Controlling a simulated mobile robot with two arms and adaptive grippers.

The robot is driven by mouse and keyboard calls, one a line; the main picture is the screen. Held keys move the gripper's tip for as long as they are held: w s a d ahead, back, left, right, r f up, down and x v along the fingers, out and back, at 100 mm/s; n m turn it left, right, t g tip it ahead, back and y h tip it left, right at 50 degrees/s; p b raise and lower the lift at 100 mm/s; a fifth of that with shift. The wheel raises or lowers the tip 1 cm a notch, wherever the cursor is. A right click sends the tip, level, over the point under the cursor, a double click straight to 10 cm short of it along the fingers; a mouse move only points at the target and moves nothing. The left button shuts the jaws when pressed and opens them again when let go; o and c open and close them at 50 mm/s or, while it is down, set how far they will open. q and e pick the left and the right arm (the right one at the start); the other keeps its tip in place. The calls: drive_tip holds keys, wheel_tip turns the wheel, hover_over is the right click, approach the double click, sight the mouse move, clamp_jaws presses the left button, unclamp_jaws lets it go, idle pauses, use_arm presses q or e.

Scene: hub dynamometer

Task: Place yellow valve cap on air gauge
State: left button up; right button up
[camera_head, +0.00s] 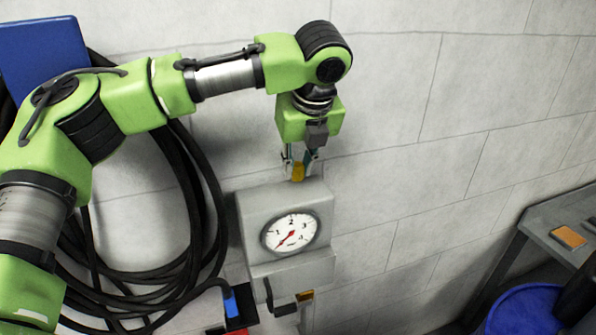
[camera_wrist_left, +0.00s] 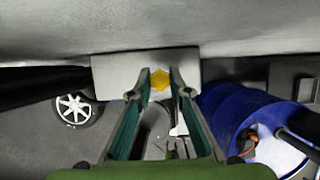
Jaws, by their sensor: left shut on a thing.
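The yellow valve cap (camera_head: 298,172) is between the fingertips of my left gripper (camera_head: 299,165), which is shut on it and points down. The cap also shows as a yellow hexagon in the left wrist view (camera_wrist_left: 159,79). The air gauge (camera_head: 257,208) is a grey box on the wall with a round white dial and red needle. The cap is just above the top of the gauge; I cannot tell whether they touch. In the left wrist view the gauge's top (camera_wrist_left: 115,72) lies behind the cap. My right gripper is not in view.
Black hoses (camera_head: 190,200) hang coiled on the wall left of the gauge. A blue hose end (camera_head: 231,303) is below it. A grey table (camera_head: 545,222) and a blue drum (camera_head: 520,312) stand at the right. The wall right of the gauge is clear.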

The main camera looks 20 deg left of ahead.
sight(300, 172)
use_arm(q)
wheel_tip(300, 172, down, 2)
drive_tip(key=shift+w+f, duration=0.1)
drive_tip(key=shift+f, duration=0.15)
drive_tip(key=shift+w+a+f, duration=0.1)
drive_tip(key=shift+w+f, duration=0.1)
drive_tip(key=shift+f, duration=0.3)
drive_tip(key=shift+s, duration=0.15)
drive_tip(key=o, duration=0.9)
drive_tip(key=shift+f, duration=0.1)
drive_tip(key=shift+b+v, duration=1.4)
drive_tip(key=shift+v, duration=4.8)
